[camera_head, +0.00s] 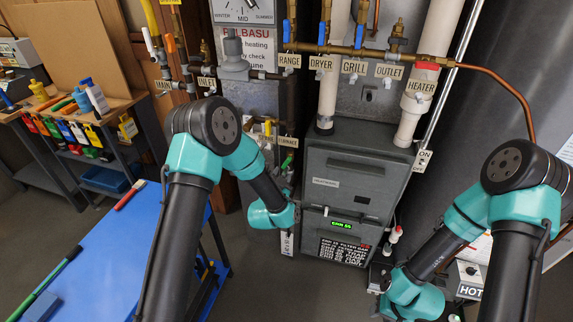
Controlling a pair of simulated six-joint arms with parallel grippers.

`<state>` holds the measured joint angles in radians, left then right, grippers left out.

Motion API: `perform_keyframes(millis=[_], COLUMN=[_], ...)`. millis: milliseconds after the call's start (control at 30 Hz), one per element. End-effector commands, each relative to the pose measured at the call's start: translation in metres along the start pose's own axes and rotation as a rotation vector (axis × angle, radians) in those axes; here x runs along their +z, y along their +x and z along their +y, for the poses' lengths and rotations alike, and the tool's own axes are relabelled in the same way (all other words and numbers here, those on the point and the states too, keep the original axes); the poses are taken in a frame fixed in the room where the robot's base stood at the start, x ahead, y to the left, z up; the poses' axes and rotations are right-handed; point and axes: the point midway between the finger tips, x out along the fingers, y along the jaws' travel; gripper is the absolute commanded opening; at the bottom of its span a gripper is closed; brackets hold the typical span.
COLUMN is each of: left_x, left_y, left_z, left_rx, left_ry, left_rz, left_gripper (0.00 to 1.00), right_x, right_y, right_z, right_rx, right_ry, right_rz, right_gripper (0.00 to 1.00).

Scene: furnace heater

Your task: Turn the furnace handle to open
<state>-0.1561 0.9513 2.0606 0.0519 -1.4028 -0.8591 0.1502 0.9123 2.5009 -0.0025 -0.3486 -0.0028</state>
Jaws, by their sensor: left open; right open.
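The grey furnace (355,178) stands at the centre in the head view. A furnace tag (287,142) hangs on a thin pipe left of its top. A small green handle (287,160) shows just below that tag, left of the furnace box. My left gripper (296,212) is open at the end of the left arm, below the green handle and beside the furnace's left edge. It is small and partly hidden by its wrist. My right gripper is open, low at the right of the furnace, and mostly hidden behind my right wrist (415,298). I see nothing held in either.
A row of labelled valves and pipes (370,56) runs above the furnace. A blue table (95,265) stands at lower left, a workbench with bottles (70,105) behind it. A grey tank (500,90) and a box marked HOT (471,276) are at right.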

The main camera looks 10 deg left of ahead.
Motion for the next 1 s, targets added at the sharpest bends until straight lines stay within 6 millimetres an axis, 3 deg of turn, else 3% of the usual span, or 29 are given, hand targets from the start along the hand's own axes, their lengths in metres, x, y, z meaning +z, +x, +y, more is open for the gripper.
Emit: perform_keyframes(millis=[200,400,800,1000], left_x=[0.0,0.0,0.0,0.0], left_y=[0.038,0.062,0.07,0.07], left_z=[0.0,0.0,0.0,0.0], left_rx=[-0.002,-0.001,0.001,0.001], left_ry=[0.0,0.0,0.0,0.0], left_rz=[0.002,0.001,0.0,0.0], left_gripper=[0.4,0.4,0.4,0.23], right_x=[0.0,0.0,0.0,0.0], right_y=[0.0,0.0,0.0,0.0], right_z=[0.0,0.0,0.0,0.0], right_rx=[0.0,0.0,0.0,0.0], right_ry=[0.0,0.0,0.0,0.0], right_rz=[0.0,0.0,0.0,0.0], right_gripper=[0.43,0.43,0.43,0.43])
